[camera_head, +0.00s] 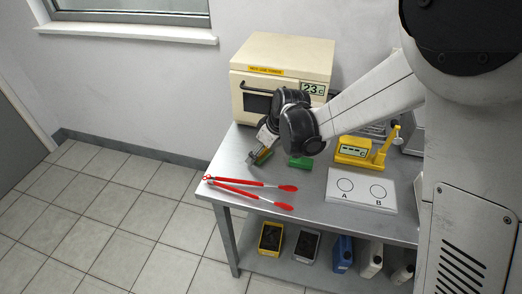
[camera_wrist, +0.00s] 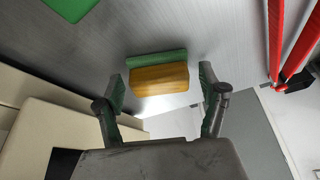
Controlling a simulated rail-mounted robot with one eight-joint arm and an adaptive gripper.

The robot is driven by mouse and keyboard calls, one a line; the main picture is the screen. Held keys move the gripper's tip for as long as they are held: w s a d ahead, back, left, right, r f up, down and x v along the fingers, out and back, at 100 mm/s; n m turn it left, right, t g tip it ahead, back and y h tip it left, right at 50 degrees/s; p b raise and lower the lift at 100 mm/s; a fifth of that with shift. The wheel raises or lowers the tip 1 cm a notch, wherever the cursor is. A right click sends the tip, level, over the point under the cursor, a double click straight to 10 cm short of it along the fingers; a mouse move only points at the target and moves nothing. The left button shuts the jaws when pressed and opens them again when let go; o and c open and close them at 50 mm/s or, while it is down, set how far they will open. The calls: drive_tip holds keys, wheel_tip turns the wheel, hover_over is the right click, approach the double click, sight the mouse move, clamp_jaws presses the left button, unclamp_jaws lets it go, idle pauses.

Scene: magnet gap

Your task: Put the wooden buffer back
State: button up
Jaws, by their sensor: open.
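The wooden buffer (camera_wrist: 160,79), a yellow-brown block with a green strip along one long side, shows in the wrist view between the two fingers of my gripper (camera_wrist: 162,84). The fingers are apart, with a visible gap on each side of the block. In the head view my gripper (camera_head: 261,154) is low over the left part of the metal table, and it mostly hides the buffer. A flat green piece (camera_head: 300,162) lies on the table to the right of the gripper; a green patch also shows at the top left of the wrist view (camera_wrist: 69,8).
Red tongs (camera_head: 245,184) lie along the table's front left edge. A cream oven (camera_head: 285,60) stands behind my gripper. To the right are a yellow instrument (camera_head: 354,149) and a white board (camera_head: 361,190) marked A and B. Several bottles and devices fill the lower shelf.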

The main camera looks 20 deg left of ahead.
drive_tip(key=v, duration=1.2)
drive_tip(key=shift+r, duration=0.1)
drive_tip(key=s+d+r+m+t, duration=0.1)
drive_tip(key=s+d+r+m, duration=0.15)
drive_tip(key=d, duration=0.35)
drive_tip(key=s+d+r+m+t+h, duration=0.1)
drive_tip(key=s+d+r+m, duration=0.1)
drive_tip(key=d+r, duration=0.3)
drive_tip(key=s+d+r+m+t, duration=0.1)
drive_tip(key=s+d+r+m, duration=0.1)
drive_tip(key=d, duration=0.6)
drive_tip(key=s+d+m+t+h, duration=0.2)
drive_tip(key=s+d+m, duration=0.5)
drive_tip(key=s+d, duration=0.6)
drive_tip(key=shift+d+f+t+h, duration=0.3)
drive_tip(key=shift+d+h, duration=0.3)
drive_tip(key=shift+d, duration=0.2)
